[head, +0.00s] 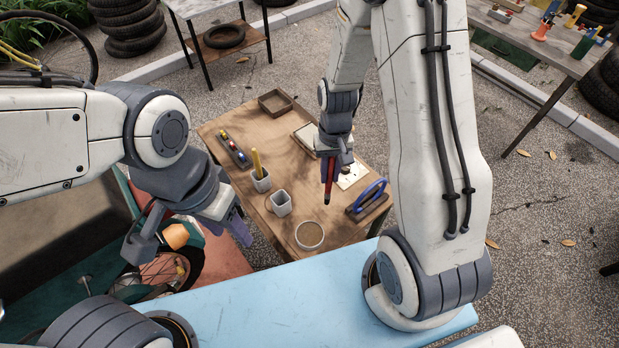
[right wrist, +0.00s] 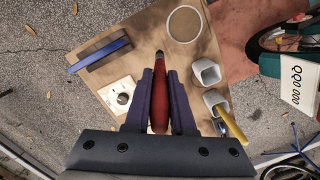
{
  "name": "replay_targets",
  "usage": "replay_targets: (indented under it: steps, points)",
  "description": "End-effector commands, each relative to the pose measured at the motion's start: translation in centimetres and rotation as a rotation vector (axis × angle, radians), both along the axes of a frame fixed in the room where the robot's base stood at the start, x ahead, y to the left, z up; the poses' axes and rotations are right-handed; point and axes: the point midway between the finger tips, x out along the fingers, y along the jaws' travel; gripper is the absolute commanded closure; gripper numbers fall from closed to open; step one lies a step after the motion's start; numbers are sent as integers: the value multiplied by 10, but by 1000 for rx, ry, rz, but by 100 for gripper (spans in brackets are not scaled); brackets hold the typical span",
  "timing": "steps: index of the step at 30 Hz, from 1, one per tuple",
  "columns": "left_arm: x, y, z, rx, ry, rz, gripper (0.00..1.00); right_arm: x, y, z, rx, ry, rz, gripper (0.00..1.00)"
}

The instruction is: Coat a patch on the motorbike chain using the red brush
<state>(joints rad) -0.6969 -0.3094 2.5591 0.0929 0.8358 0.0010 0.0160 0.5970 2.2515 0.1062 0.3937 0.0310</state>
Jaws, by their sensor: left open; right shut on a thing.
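The red brush (head: 328,191) is held in my right gripper (head: 332,172), which is shut on its handle. Its dark tip points down above the wooden table. In the right wrist view the brush (right wrist: 159,92) lies between the two fingers of the gripper (right wrist: 161,85), its tip beyond them. My left gripper (head: 192,238) is open and appears empty, above the motorbike at the lower left. The motorbike's spoked wheel (head: 165,270) shows partly behind it; the wheel also shows in the right wrist view (right wrist: 285,36). I cannot make out the chain.
The table holds a round dish (head: 309,236), a white cup (head: 280,204), another cup (head: 261,181) with a yellow-handled tool, a blue-handled block (head: 369,197), a white plate (right wrist: 121,93), a coloured-knob strip (head: 233,149) and an empty brown tray (head: 275,102).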

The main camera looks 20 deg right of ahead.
Motion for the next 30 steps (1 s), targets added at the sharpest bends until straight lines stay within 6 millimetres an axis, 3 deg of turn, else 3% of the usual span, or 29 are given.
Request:
replay_targets:
  steps: [1,3,10,17,30]
  points:
    - [0,0,-24,1,1,0,50,-4,7,-13,18,32,-48,100]
    - [-1,0,-37,1,1,-1,50,-13,19,-13,50,87,-112,100]
    - [-1,0,-57,1,1,-1,50,-29,49,-4,123,200,-223,100]
    - [0,0,-67,0,0,-2,50,-30,51,-13,128,209,-231,100]
    - [0,0,-111,1,1,-1,50,-30,49,-57,127,208,-232,100]
